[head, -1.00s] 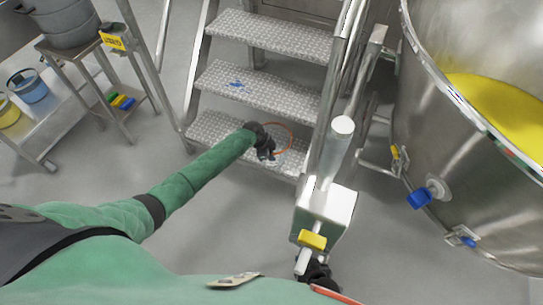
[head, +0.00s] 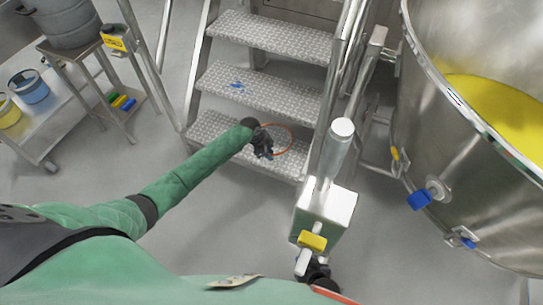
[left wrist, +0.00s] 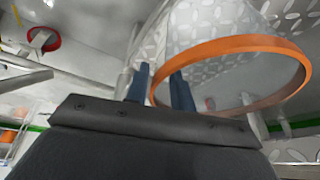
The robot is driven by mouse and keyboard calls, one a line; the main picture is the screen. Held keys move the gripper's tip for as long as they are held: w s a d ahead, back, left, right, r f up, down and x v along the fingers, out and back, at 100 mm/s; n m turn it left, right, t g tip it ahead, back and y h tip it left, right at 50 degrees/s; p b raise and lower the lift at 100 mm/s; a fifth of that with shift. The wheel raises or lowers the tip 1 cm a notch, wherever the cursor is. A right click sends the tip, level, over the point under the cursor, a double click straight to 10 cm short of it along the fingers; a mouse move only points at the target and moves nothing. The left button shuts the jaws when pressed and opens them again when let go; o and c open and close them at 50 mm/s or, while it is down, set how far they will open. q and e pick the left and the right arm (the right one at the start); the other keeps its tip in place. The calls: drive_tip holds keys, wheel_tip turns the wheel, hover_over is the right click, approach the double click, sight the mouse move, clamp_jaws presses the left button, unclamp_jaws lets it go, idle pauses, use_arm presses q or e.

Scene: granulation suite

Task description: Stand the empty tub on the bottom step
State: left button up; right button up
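The clear tub with an orange rim (head: 290,133) is at the bottom step (head: 215,126), toward its right end. Its see-through walls make its base hard to see. The orange rim (left wrist: 240,44) also shows large in the left wrist view. My left gripper (head: 265,153) is at the tub's left side. In the left wrist view its two blue fingers (left wrist: 160,88) stand apart, one on each side of the rim's left edge, with a gap showing between them. My right gripper (head: 316,268) is dark and partly hidden at the bottom; its fingers cannot be made out.
A steel box with a yellow part (head: 312,241) and an upright cylinder stand right of centre. A large steel vessel (head: 425,130) with yellow contents fills the right. A stool (head: 85,60) with a grey pot and a trolley (head: 45,130) with pails stand left. Handrails flank the steps.

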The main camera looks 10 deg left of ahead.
use_arm(q)
drive_tip(key=v, duration=0.9)
drive_tip(key=s+d+f+n+t, duration=0.1)
drive_tip(key=s+d+f+n, duration=0.1)
drive_tip(key=s+d+f, duration=0.3)
drive_tip(key=s+d+f+n+t+h, duration=0.1)
drive_tip(key=s+d+f+n, duration=0.15)
drive_tip(key=s, duration=0.55)
drive_tip(key=s+d+f+n+t, duration=0.1)
drive_tip(key=s+d+f+n, duration=0.15)
drive_tip(key=s+d, duration=0.3)
drive_tip(key=s+d+f+n+t+y, duration=0.1)
drive_tip(key=s+n, duration=0.5)
drive_tip(key=s, duration=1.4)
drive_tip(key=shift+s+d+f+n+t, duration=0.15)
drive_tip(key=shift+s+d+n+t, duration=0.2)
drive_tip(key=shift+t, duration=0.55)
